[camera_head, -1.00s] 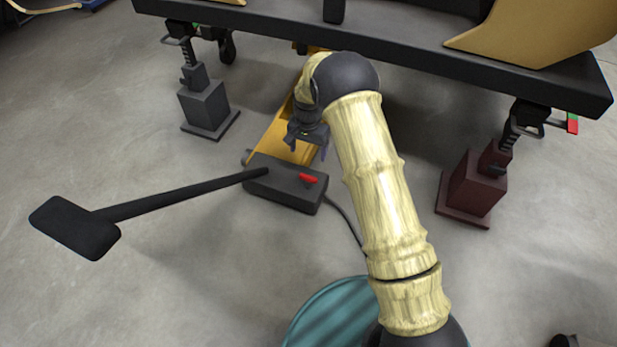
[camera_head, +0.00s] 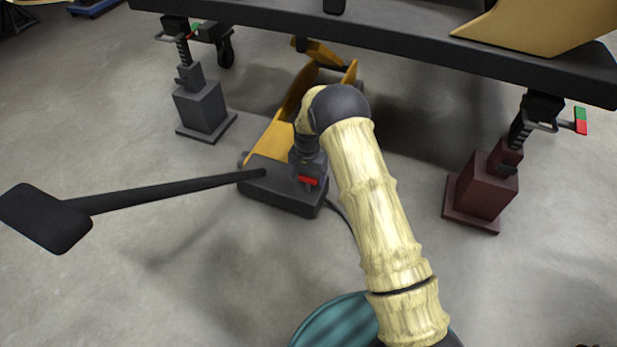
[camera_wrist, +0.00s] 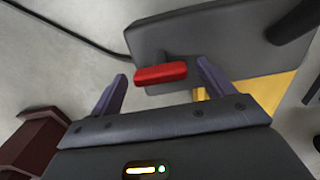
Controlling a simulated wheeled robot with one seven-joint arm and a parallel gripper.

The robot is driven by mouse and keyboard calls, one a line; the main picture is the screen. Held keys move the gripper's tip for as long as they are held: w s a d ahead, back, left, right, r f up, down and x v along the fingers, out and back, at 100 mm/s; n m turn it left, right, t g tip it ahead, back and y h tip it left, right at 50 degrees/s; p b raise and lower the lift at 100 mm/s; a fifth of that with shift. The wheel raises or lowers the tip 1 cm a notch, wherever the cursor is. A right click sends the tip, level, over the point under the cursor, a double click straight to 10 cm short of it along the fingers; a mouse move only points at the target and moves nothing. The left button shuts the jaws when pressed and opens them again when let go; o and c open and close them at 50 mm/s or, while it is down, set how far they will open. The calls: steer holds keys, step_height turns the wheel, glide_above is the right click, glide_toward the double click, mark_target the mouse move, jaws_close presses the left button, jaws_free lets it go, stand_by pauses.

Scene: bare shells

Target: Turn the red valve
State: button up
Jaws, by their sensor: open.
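The red valve (camera_head: 307,181) is a small red bar handle on top of a dark grey box (camera_head: 268,188) at the near end of a yellow floor jack. In the wrist view the red valve (camera_wrist: 161,74) lies crosswise between and just beyond my two fingertips. My gripper (camera_wrist: 162,76) is open, with one finger on each side of the valve and visible gaps between. In the head view my gripper (camera_head: 306,172) is down at the box, its fingers largely hidden.
A long black handle (camera_head: 160,191) sticks out left from the box. The yellow jack frame (camera_head: 290,108) runs back under a dark platform (camera_head: 400,50). A grey stand (camera_head: 203,108) and a maroon stand (camera_head: 482,188) flank it. A teal round object (camera_head: 335,320) is in front.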

steer(key=c, duration=1)
